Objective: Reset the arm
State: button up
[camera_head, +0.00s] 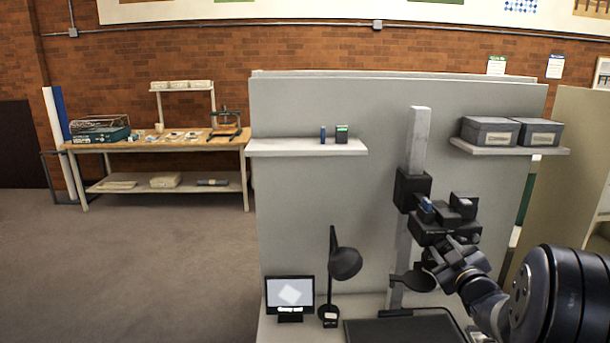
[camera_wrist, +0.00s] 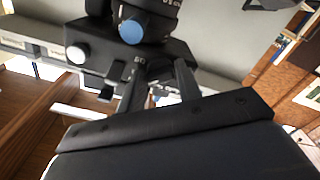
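My arm reaches in from the lower right in the head view. My gripper (camera_head: 436,258) is just below and in front of a black camera unit (camera_head: 445,228) mounted on a grey upright column (camera_head: 418,140). In the wrist view my gripper (camera_wrist: 160,88) shows two dark fingers set apart. The camera unit (camera_wrist: 180,52), with a blue-ended knob (camera_wrist: 134,28) and a white knob (camera_wrist: 77,53), is close beyond the fingertips. I cannot tell whether the fingers touch it. No held object is clearly visible.
A desk lamp (camera_head: 345,263), a small monitor (camera_head: 290,292) and a dark board (camera_head: 405,329) stand on the bench below. Grey boxes (camera_head: 489,131) sit on the right shelf (camera_head: 510,150). Two small items rest on the left shelf (camera_head: 290,148). Open floor (camera_head: 160,260) lies left.

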jog(key=shift+n, duration=1.4)
